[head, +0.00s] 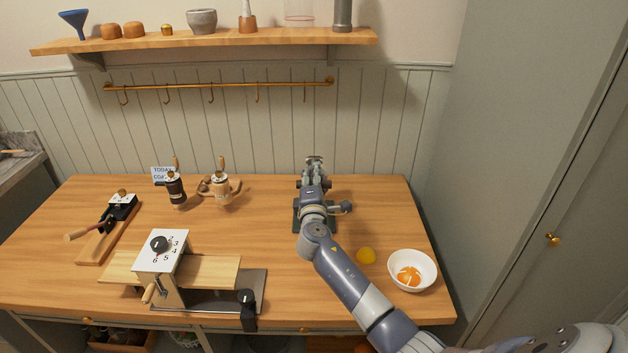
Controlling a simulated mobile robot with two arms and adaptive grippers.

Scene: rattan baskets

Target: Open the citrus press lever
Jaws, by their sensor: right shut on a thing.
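The citrus press stands toward the back of the wooden table, right of centre. Its dark green base (298,217) shows beside my right arm, but most of its body and the lever are hidden behind my arm and gripper. My right gripper (314,163) reaches over the press from the front right. It is shut on the lever near the top of the press; the exact grip is hard to see. My left gripper is not in view.
A slicer with a number dial (160,246) stands front left. Two grinders (176,188) (220,187) stand at the back left. A shelf (210,40) hangs above.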

